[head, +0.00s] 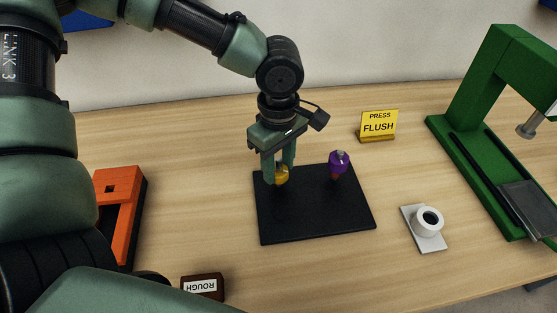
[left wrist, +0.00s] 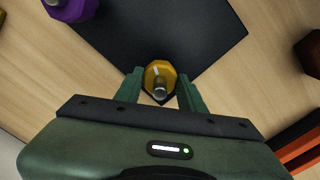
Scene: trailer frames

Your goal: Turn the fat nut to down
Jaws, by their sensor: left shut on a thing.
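A yellow nut (head: 283,176) on a metal stud stands at the left part of a black board (head: 318,222). It also shows in the left wrist view (left wrist: 153,72), with the grey stud end at its middle. My left gripper (head: 279,170) points down and is shut on the yellow nut, one finger on each side; the fingers partly hide it in the head view. A purple nut (head: 339,160) on another stud stands at the right part of the board, apart from the gripper. I cannot tell from looks alone which nut is the fat one. My right gripper is not in view.
A yellow "PRESS FLUSH" sign (head: 379,125) stands behind the board. A green press (head: 462,130) and a white ring-shaped piece on a plate (head: 427,222) are to the right. An orange block (head: 118,205) and a dark "ROUGH" block (head: 203,287) are to the left.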

